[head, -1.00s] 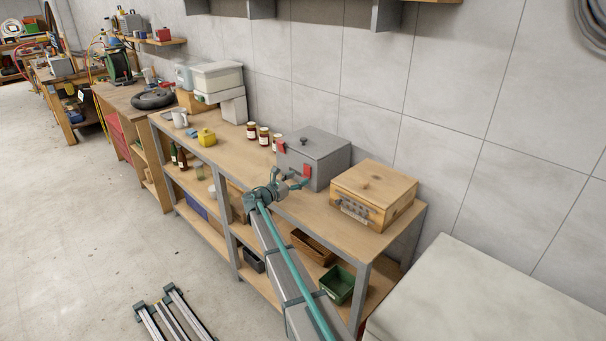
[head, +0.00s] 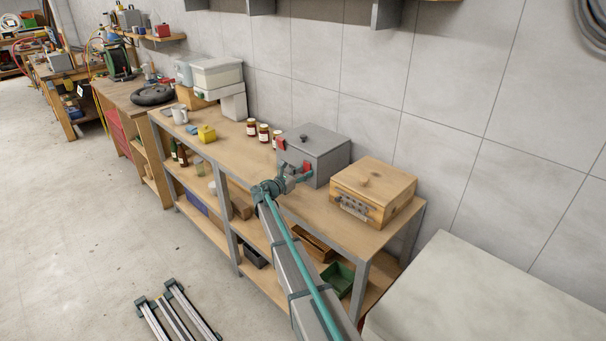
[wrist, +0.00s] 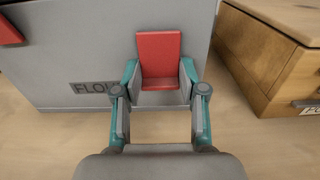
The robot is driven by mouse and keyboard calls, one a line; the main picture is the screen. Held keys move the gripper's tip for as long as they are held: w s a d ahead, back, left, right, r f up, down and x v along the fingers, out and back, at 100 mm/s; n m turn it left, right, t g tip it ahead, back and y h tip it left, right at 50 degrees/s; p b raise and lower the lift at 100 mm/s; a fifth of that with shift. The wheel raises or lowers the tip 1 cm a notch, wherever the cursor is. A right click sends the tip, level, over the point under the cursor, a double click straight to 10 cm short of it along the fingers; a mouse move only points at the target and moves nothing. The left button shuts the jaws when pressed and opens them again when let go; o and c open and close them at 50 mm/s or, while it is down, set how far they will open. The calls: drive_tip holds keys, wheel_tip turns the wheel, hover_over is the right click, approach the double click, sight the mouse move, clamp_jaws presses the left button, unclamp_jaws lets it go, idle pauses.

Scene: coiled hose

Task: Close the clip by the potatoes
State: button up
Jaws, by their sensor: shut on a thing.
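The grey lidded box (head: 322,155) stands on the workbench. Two red clips are on its front. The right clip (wrist: 159,50) sits between my fingers in the wrist view, on the side toward the wooden box. My gripper (wrist: 159,76) is shut on this clip, one finger at each side. In the head view my gripper (head: 299,180) is at the box's front. The left clip (head: 281,146) sits higher and is cut off in the wrist view (wrist: 8,32). A label (wrist: 92,88) beginning "FLO" is partly hidden by a finger. I see no potatoes.
Several jars (head: 264,132) and a yellow container (head: 206,133) stand to the left. The benchtop (head: 235,162) in front of the jars is clear.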

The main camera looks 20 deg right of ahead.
drive_tip(key=shift+r+p, duration=0.2)
drive_tip(key=shift+p, duration=0.2)
drive_tip(key=shift+s+a+r+g+y+p, duration=0.1)
drive_tip(key=shift+a+r+g+y+p, duration=0.25)
drive_tip(key=shift+y+p, duration=0.7)
drive_tip(key=y+p, duration=0.1)
drive_tip(key=r+g+y+p, duration=0.1)
drive_tip(key=y+p, duration=0.1)
drive_tip(key=shift+s+a+p, duration=0.15)
drive_tip(key=shift+a+p, duration=0.15)
drive_tip(key=shift+a, duration=0.05)
wheel_tip(320, 180, up, 6)
drive_tip(key=d+g+y+p, duration=0.1)
drive_tip(key=g+y, duration=0.6)
drive_tip(key=y, duration=1.1)
drive_tip(key=shift+w+d, duration=0.35)
drive_tip(key=shift+y, duration=0.25)
drive_tip(key=o, duration=1.1)
